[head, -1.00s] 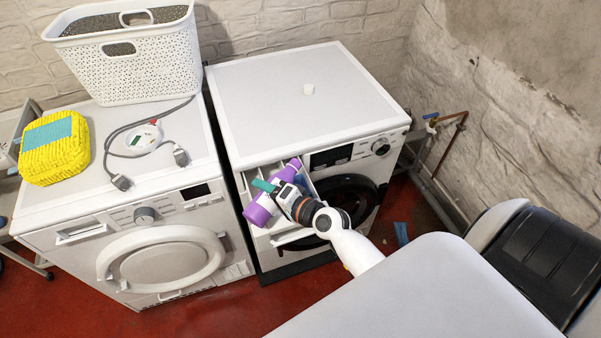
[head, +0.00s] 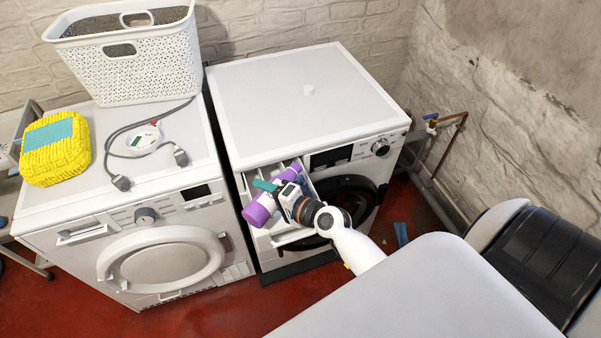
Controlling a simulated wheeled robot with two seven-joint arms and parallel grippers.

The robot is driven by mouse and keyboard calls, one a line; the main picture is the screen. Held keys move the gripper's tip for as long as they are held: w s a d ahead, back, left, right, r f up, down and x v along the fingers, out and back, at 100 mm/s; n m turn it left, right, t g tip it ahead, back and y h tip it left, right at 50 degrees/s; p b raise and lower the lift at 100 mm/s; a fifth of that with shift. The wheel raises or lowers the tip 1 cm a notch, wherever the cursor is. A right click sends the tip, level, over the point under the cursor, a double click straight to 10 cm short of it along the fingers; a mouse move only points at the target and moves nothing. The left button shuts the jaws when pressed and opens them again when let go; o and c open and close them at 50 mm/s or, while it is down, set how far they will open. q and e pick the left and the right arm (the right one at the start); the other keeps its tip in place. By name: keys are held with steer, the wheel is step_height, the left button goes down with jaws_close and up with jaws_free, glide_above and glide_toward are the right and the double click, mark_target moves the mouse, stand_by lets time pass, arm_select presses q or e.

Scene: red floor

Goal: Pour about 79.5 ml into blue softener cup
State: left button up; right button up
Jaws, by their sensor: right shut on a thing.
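My right gripper (head: 272,190) is shut on a purple bottle (head: 258,212), which it holds tilted over the open detergent drawer (head: 262,239) of the right washing machine. The bottle's thick purple end is at the lower left and its other end at the upper right, over the drawer. The bottle and gripper cover much of the drawer, so I cannot make out the blue softener cup or any liquid level. My left gripper is not in view.
The left washing machine (head: 160,262) stands close beside the right machine (head: 270,120). A pipe runs along the right wall.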

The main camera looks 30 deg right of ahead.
steer(key=shift+s+a, duration=0.15)
steer(key=shift+a, duration=0.1)
steer(key=shift+s+a, duration=0.2)
steer(key=shift+a, duration=0.15)
steer(key=shift+s+a, duration=0.1)
steer(key=shift+a, duration=0.15)
steer(key=shift+m, duration=0.4)
stand_by(1.8)
steer(key=shift+a+n+h, duration=0.1)
steer(key=shift+n+h, duration=0.3)
steer(key=shift+n, duration=0.7)
steer(key=shift+s+a+r+n+t, duration=0.2)
steer(key=shift+r+n+t, duration=0.1)
steer(key=shift+r+n, duration=0.25)
steer(key=shift+w+d+r+n+h, duration=0.1)
steer(key=shift+w+n+h, duration=0.05)
steer(key=shift+n+h, duration=0.2)
